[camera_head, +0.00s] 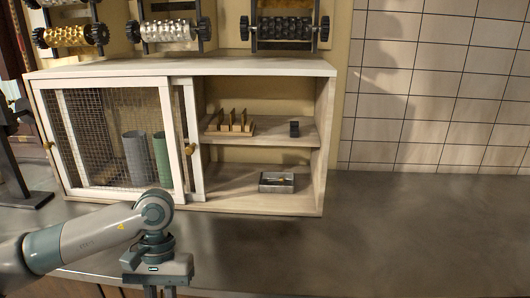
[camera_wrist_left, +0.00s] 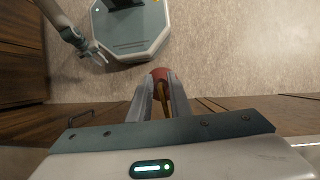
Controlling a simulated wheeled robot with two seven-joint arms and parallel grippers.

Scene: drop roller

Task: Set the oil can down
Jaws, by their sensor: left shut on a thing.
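My left gripper (camera_head: 160,292) hangs over the front edge of the grey counter, its fingers cut off by the bottom of the head view. In the left wrist view the left gripper (camera_wrist_left: 162,88) is shut on a red and tan thing, which I take for the oil can (camera_wrist_left: 160,74). Only a small part of the can shows between the fingers; it is out of the head view. My right gripper (camera_wrist_left: 97,54) shows small at the upper left of the wrist view, and its fingers are too small to judge.
A cream cabinet (camera_head: 270,68) stands on the counter (camera_head: 400,230), with a mesh sliding door (camera_head: 105,130) at left. Its right shelves hold a wooden rack (camera_head: 230,124), a small dark block (camera_head: 294,129) and a grey tray (camera_head: 277,182). Patterned rollers (camera_head: 168,30) hang above. The counter's right is clear.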

